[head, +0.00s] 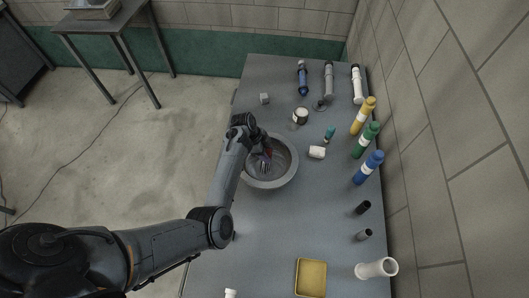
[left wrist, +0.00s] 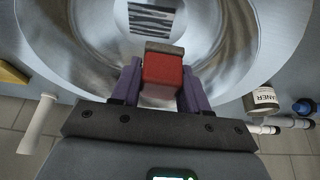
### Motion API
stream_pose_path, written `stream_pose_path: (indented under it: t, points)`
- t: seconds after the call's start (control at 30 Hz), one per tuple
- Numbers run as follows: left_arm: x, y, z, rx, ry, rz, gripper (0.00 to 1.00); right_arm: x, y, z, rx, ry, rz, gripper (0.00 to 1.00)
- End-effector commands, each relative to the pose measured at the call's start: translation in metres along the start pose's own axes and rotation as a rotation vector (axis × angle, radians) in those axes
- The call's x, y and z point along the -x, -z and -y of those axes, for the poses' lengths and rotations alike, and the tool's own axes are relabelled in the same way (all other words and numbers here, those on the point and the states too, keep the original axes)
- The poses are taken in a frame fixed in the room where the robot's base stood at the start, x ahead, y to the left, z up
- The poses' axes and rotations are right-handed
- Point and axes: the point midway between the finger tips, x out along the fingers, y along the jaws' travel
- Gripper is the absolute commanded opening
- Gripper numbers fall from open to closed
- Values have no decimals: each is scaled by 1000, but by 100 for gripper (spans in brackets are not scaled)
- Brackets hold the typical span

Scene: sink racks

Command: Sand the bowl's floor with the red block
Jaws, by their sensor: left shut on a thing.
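The metal bowl (head: 271,184) is set in the grey bench and opens upward. In the left wrist view its shiny wall (left wrist: 95,45) surrounds a floor that carries a patch with dark stripes (left wrist: 152,18). My left gripper (left wrist: 163,85) is shut on the red block (left wrist: 163,75), which has a grey-brown layer along its far edge. In the head view my left gripper (head: 264,153) reaches down inside the bowl from its upper left side. Whether the block touches the floor cannot be told. My right gripper is not in view.
A yellow tray (head: 311,277) lies near the bottom. Bench between bowl and tray is clear.

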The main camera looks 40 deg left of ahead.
Motion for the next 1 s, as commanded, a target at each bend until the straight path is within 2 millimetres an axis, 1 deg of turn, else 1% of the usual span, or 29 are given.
stream_pose_path:
  t: [0.03,0.27,0.87,1.0]
  points:
    - [8,5,0,-2,-1,0,6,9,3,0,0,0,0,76]
    - [21,17,0,-9,-5,0,6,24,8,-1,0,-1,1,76]
    - [20,18,0,-10,-5,0,6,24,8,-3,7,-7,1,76]
    - [28,20,1,9,6,0,6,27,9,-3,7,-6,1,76]
